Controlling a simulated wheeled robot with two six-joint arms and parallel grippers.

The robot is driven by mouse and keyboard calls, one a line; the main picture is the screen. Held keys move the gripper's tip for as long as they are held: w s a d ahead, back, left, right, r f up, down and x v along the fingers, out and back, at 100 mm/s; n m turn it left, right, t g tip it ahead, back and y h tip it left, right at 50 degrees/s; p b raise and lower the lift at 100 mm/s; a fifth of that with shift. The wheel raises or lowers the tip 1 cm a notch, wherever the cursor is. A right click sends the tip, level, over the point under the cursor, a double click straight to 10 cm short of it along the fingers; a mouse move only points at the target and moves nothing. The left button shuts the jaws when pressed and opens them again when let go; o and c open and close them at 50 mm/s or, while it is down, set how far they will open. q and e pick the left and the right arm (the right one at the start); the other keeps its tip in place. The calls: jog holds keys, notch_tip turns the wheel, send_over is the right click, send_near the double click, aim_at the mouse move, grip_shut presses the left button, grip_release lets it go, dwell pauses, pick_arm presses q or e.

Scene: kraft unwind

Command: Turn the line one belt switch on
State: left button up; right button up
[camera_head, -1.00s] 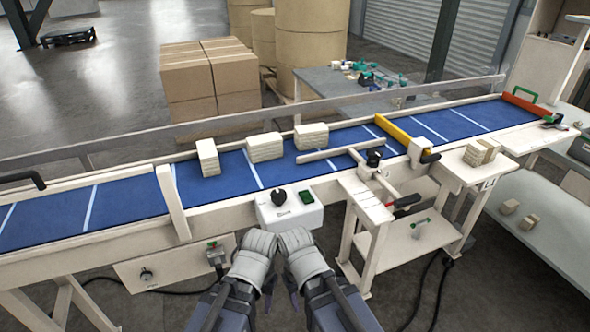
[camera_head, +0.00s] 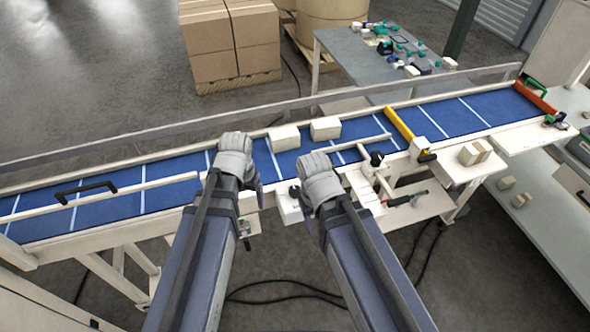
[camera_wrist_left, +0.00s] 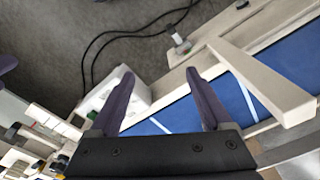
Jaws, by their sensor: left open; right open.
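A white control box (camera_head: 288,208) with a dark knob (camera_head: 294,190) is fixed to the near side of the blue belt (camera_head: 150,194), partly hidden behind my right gripper. My left gripper (camera_head: 240,152) is open over the belt's near side, left of that box. My right gripper (camera_head: 316,178) is open, just right of the knob; I cannot tell whether it touches the box. In the left wrist view the left fingers (camera_wrist_left: 158,75) are apart with nothing between them, and the white box (camera_wrist_left: 136,103) with a bit of green is beside the left finger. Any switch label is unreadable.
Pale blocks (camera_head: 284,138) lie on the belt. A small grey hanging box (camera_wrist_left: 180,46) and black cables (camera_wrist_left: 110,33) are below the belt.

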pick_arm(q)
jog(key=w+d+r+m, duration=0.2)
jog(key=w+d+m, duration=0.2)
jog(key=w+d, duration=0.1)
jog(key=m, duration=0.7)
send_near(295, 190)
jog(key=shift+w+a+f+g, duration=0.3)
jog(key=shift+w+a+f, duration=0.05)
jog(key=shift+a+f, duration=0.1)
jog(key=shift+d+m, duration=0.3)
jog(key=shift+d, duration=0.2)
notch_tip(295, 190, down, 8)
jog(key=b, duration=0.7)
jog(key=shift+b, duration=0.3)
jog(key=shift+r, duration=0.1)
pick_arm(e)
notch_tip(295, 190, down, 6)
jog(key=shift+r, duration=0.1)
pick_arm(q)
grip_shut()
